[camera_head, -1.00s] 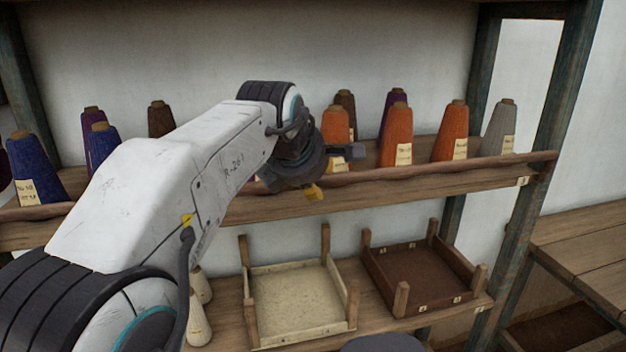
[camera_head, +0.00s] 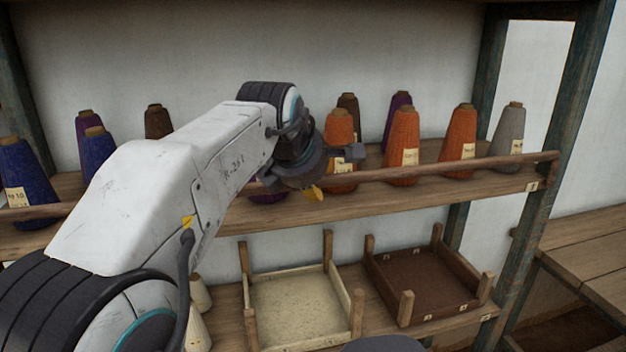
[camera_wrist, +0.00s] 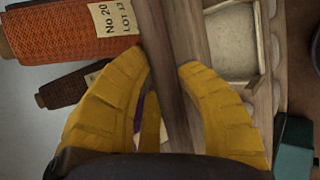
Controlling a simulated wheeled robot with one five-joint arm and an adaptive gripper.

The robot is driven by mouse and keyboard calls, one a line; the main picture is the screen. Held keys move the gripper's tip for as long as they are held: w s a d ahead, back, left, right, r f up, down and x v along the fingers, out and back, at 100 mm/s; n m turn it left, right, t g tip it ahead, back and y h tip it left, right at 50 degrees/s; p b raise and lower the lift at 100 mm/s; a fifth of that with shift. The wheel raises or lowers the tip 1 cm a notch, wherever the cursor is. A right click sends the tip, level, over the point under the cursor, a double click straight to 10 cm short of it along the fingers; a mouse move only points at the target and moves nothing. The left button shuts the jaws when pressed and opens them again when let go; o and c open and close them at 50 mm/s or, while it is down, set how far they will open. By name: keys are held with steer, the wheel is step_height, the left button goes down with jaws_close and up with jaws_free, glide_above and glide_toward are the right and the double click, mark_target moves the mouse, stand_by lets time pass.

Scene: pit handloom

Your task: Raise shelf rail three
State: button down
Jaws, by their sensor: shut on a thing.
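Shelf rail three, a long brown wooden rail (camera_head: 440,169), runs along the front of the upper cone shelf (camera_head: 420,194). Its right end lies by the dark right post. My gripper (camera_head: 313,193) is at the rail's middle, partly hidden behind my wrist in the head view. In the wrist view, the yellow fingers of my gripper (camera_wrist: 165,75) are on both sides of the rail (camera_wrist: 178,95), shut on it. The rail stands slightly above the shelf's front edge, in front of the cones' lower parts.
Orange cones (camera_head: 403,146), a grey cone (camera_head: 508,140) and blue cones (camera_head: 22,172) stand close behind the rail. Below are a pale tray (camera_head: 300,303) and a brown tray (camera_head: 430,283) with corner posts. A wooden table (camera_head: 580,245) is at right.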

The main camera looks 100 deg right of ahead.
steer(key=shift+r, duration=0.2)
steer(key=c, duration=0.8)
jaws_free()
steer(key=shift+s+f, duration=0.1)
steer(key=shift+f, duration=0.05)
steer(key=v, duration=1.2)
